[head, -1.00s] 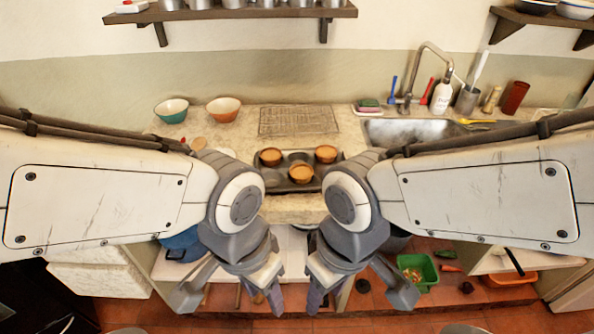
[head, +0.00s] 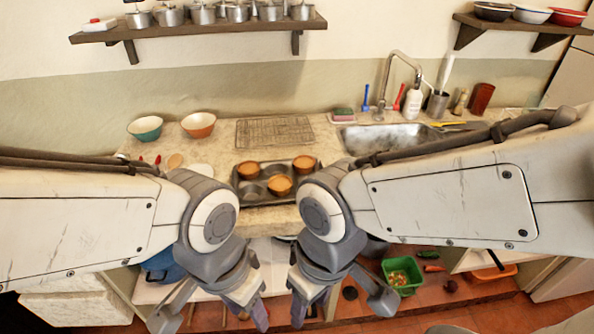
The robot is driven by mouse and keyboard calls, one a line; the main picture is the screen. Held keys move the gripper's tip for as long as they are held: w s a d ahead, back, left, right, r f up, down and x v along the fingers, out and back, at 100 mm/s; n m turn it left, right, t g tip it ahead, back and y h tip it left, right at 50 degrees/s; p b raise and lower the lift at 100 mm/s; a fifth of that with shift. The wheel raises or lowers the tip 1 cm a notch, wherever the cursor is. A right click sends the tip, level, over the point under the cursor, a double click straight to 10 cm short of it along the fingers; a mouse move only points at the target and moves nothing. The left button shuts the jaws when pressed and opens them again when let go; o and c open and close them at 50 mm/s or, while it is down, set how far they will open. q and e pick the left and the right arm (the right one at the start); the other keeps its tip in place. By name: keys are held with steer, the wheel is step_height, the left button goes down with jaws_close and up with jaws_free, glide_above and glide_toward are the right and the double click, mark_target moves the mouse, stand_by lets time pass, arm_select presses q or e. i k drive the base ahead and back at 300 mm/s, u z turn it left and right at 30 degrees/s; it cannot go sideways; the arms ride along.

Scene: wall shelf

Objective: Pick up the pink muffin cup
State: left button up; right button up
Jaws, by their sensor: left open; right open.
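A dark muffin tin (head: 263,202) lies on the counter in the middle of the head view, partly hidden by my arms. Three orange-brown muffins or filled cups sit in it: one at back left (head: 248,169), one at back right (head: 304,164) and one in front (head: 280,185). Several wells are empty. I cannot make out a clearly pink cup. My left gripper (head: 212,318) is open and empty, pointing down in front of the counter. My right gripper (head: 342,310) is open and empty beside it. Both are nearer than the tin and apart from it.
A wire rack (head: 275,131) lies behind the tin. A teal bowl (head: 145,128) and an orange bowl (head: 198,124) stand at left, a sink (head: 385,138) at right. A wall shelf (head: 200,29) holds pots. A green bin (head: 402,275) is below the counter.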

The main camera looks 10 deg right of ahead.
mark_target(303, 165)
steer(key=z, duration=0.35)
steer(key=k, duration=0.5)
steer(key=z, duration=0.9)
steer(key=i, duration=0.8)
steer(key=u, duration=0.95)
steer(key=i, duration=0.8)
steer(key=u, duration=0.8)
